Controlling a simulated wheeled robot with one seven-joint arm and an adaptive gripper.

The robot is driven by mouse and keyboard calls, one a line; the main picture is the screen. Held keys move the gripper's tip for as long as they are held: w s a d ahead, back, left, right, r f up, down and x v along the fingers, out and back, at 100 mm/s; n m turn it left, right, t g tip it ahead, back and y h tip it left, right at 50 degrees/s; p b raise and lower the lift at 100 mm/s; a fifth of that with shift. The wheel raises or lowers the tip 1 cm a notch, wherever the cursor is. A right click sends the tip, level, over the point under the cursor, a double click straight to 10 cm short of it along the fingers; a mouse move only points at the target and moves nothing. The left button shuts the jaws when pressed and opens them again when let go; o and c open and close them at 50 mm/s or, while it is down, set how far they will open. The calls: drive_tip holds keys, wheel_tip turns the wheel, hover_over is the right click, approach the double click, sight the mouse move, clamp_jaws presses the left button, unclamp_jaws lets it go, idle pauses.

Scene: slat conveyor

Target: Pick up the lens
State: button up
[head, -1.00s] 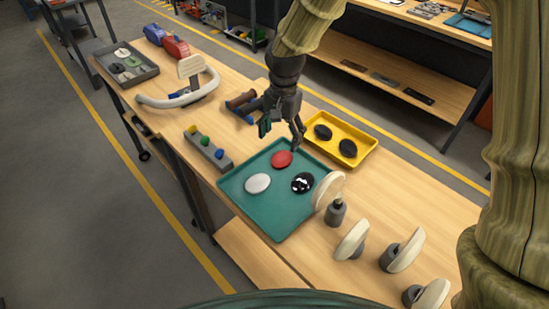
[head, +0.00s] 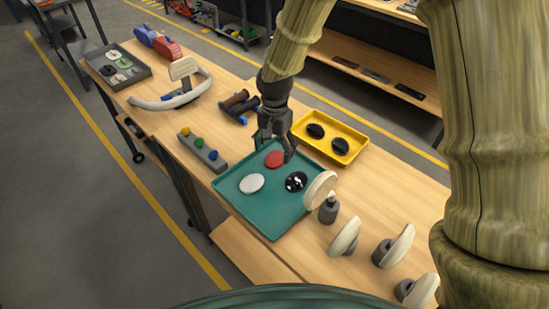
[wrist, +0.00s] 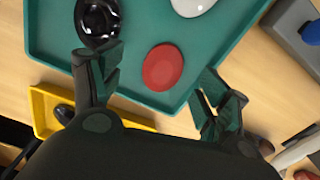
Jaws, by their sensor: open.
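A teal tray (head: 253,212) holds three flat oval discs that look like lenses: a red one (head: 275,159), a white one (head: 252,183) and a glossy black one with white reflections (head: 296,181). My gripper (head: 275,150) is open above the tray's far corner, close to the red disc. In the wrist view, the red disc (wrist: 163,67) lies ahead of and between the spread fingers (wrist: 160,90), untouched as far as I can see. The black disc (wrist: 98,22) is beyond the left finger, and the white disc (wrist: 192,3) is partly cut off at the top.
A yellow tray (head: 355,161) with two black ovals stands right of my gripper. A grey block with coloured knobs (head: 203,152) is left of the teal tray. Cream discs on grey stands (head: 344,237) are at the front right. A white curved frame (head: 150,103) is farther left.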

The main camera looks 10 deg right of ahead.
sight(273, 159)
drive_tip(key=shift+w+a+f+p, duration=0.15)
drive_tip(key=shift+f+p, duration=0.25)
drive_tip(key=shift+f, duration=0.35)
drive_tip(key=shift+w+f+p, duration=0.15)
drive_tip(key=shift+f+p, duration=0.2)
drive_tip(key=shift+f, duration=1.25)
drive_tip(key=c, duration=1)
